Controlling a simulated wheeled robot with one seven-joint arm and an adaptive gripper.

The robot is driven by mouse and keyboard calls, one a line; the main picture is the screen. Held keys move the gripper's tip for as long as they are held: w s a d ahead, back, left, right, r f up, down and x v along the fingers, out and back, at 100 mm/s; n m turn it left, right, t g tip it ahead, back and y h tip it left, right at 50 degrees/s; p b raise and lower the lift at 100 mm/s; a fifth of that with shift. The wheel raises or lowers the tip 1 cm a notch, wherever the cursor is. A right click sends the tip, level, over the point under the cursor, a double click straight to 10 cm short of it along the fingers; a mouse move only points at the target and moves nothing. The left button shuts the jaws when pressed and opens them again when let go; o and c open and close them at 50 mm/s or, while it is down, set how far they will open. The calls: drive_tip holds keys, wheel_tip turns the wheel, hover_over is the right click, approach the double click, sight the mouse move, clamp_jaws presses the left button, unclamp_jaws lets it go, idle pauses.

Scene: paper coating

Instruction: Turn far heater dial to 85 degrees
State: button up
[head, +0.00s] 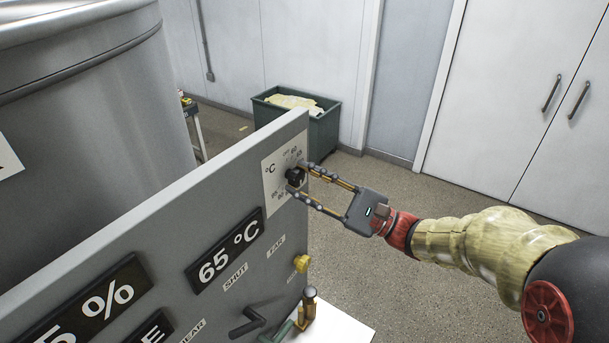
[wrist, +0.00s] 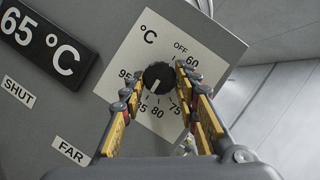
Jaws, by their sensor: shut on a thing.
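The far heater dial is a round black knob (head: 294,177) on a white °C scale plate (head: 272,190) at the panel's right end. In the wrist view, the knob (wrist: 158,77) has a white pointer mark. It points down and slightly left, near the 80 and 85 marks; the exact reading is hard to tell. My gripper (head: 299,181) is shut on the knob, one finger on each side. The fingers also show in the wrist view (wrist: 161,82) and hide part of the scale. A black display (head: 226,249) beside the plate reads 65 °C.
The grey panel (head: 160,230) carries SHUT and FAR labels, a yellow knob (head: 301,263), a dark lever (head: 248,322) and brass fittings (head: 309,303) below the dial. A large metal tank (head: 90,100) stands behind. A green bin (head: 325,128) stands on the floor; the floor to the right is open.

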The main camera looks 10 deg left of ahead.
drive_tip(key=shift+f+m, duration=0.1)
drive_tip(key=shift+m, duration=0.3)
drive_tip(key=o, duration=1.1)
drive_tip(key=shift+o, duration=0.3)
drive_tip(key=v, duration=1.2)
